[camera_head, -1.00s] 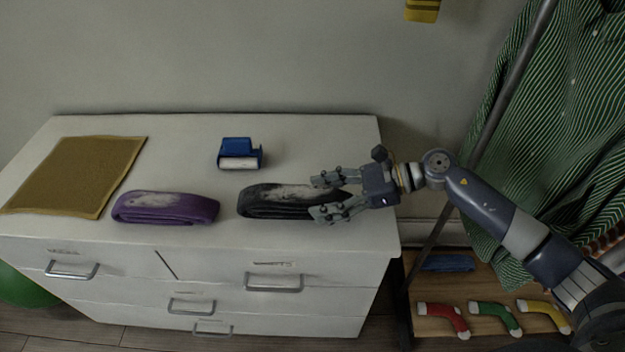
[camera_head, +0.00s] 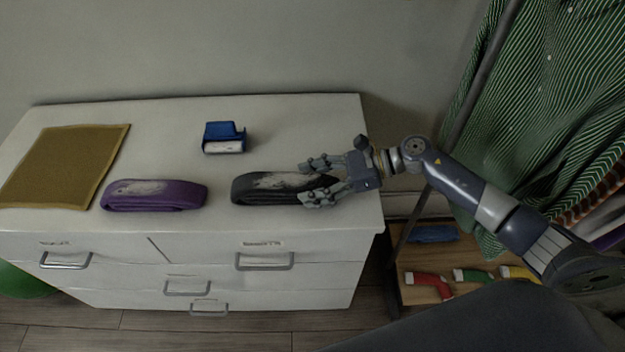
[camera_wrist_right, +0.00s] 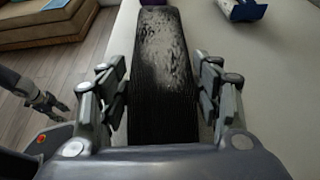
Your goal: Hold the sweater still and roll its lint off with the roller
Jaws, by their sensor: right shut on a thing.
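A dark folded sweater (camera_head: 262,187) with pale lint on top lies near the front right of the white dresser. My right gripper (camera_head: 315,182) is shut on its right end; in the right wrist view the fingers (camera_wrist_right: 165,95) flank the dark sweater (camera_wrist_right: 165,60). A blue lint roller (camera_head: 225,130) with a white roll lies behind the sweater, untouched; part of it shows in the right wrist view (camera_wrist_right: 243,10). My left gripper (camera_wrist_right: 48,106) shows small at the left of the right wrist view, away from the sweater, its opening unclear. It is out of the head view.
A purple folded garment (camera_head: 155,197) with pale lint lies left of the dark sweater. A mustard mat (camera_head: 62,168) covers the dresser's (camera_head: 300,115) left end. A clothes rack with a green striped shirt (camera_head: 545,100) stands at right. The dresser top behind the garments is mostly clear.

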